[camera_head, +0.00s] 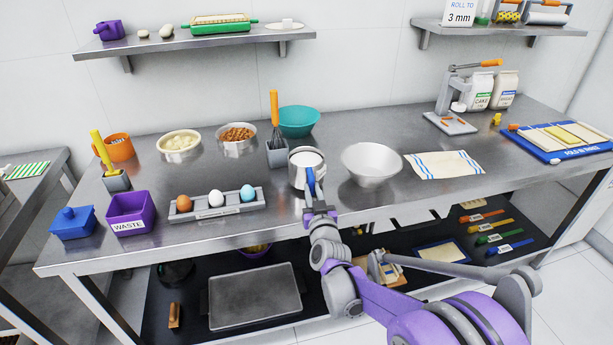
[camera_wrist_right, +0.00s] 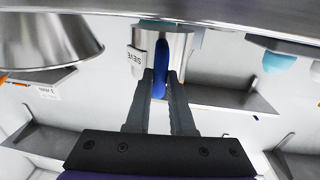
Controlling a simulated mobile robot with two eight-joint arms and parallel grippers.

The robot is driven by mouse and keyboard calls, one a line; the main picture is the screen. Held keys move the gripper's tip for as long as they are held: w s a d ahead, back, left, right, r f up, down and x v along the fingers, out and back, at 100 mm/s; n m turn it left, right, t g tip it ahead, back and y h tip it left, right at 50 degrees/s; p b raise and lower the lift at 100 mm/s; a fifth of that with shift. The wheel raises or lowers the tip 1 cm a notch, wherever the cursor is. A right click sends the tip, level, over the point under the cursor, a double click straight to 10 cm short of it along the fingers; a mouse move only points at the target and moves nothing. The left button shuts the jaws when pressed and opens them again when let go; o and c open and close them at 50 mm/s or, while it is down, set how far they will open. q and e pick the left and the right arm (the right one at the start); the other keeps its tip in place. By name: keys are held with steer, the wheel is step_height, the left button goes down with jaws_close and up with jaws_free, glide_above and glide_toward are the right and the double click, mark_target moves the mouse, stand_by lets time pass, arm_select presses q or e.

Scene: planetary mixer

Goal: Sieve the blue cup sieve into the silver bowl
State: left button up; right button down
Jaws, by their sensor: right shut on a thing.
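The cup sieve (camera_head: 301,178) is a silver cup with a blue handle, holding white powder, upright near the middle of the counter. In the right wrist view, which is upside down, its silver wall (camera_wrist_right: 178,47) bears a label reading SIEVE. My right gripper (camera_head: 315,192) is shut on the blue handle (camera_wrist_right: 160,68), at the cup's front side. I cannot tell whether the cup touches the counter. The silver bowl (camera_head: 371,165) stands just right of the cup, apart from it; it also shows in the right wrist view (camera_wrist_right: 48,38). My left gripper is out of view.
A whisk holder (camera_head: 277,155) and a teal bowl (camera_head: 299,120) stand close behind the cup. An egg tray (camera_head: 217,208) lies to the left. A striped towel (camera_head: 444,166) lies right of the silver bowl. The metal counter (camera_head: 345,215) is bare along its front edge.

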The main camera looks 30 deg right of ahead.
mark_target(313, 179)
steer(key=shift+r, duration=0.1)
steer(key=shift+r+p, duration=1.15)
steer(key=shift+r, duration=0.75)
